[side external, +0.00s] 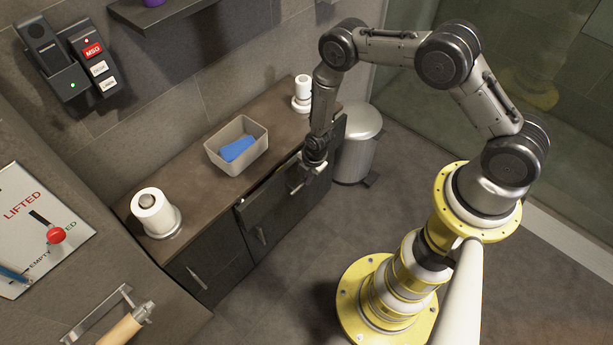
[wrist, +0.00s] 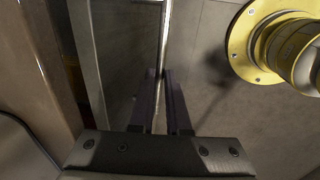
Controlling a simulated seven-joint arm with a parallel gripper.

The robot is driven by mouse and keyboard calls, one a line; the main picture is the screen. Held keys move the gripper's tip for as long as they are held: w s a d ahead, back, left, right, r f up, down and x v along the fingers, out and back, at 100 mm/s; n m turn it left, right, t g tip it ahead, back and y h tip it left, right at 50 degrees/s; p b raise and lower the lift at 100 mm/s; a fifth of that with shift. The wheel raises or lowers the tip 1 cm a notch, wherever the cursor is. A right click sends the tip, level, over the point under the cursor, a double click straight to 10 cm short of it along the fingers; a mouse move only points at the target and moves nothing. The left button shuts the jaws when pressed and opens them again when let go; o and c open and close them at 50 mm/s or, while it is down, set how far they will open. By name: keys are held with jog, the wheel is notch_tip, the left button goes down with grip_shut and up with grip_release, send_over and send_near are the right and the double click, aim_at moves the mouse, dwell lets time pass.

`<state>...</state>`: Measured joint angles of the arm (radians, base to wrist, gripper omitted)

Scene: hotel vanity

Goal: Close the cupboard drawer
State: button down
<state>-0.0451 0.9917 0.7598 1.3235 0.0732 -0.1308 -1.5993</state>
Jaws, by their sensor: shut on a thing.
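The cupboard (side external: 200,262) is a long dark unit with a brown top along the wall. Its drawer front (side external: 268,214) stands out a little from the body, with a dark gap along its top edge. In the wrist view the drawer front (wrist: 108,55) is at left of centre, with a narrow gap to its left. My gripper (side external: 308,180) is at the right part of the drawer front. In the wrist view my gripper (wrist: 160,100) has its two dark fingers closed on the thin metal drawer handle (wrist: 165,35). The fingers hide part of the handle.
A grey bin (side external: 237,130) with a blue item, a paper roll (side external: 155,212) and a white roll on a stand (side external: 302,92) are on the cupboard top. A pedal bin (side external: 358,140) stands by the cupboard's right end. The floor (side external: 285,285) before the cupboard is clear.

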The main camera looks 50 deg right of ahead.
aim_at(296, 173)
dwell(0.8)
jog(key=shift+w, duration=2)
jog(key=c, duration=0.9)
grip_release()
jog(key=shift+w, duration=0.1)
jog(key=shift+r, duration=0.15)
jog(key=s+r, duration=0.1)
jog(key=r, duration=0.3)
jog(key=s+r, duration=0.1)
jog(key=r, duration=0.4)
jog(key=s+r, duration=0.1)
jog(key=r, duration=0.3)
jog(key=shift+r, duration=0.15)
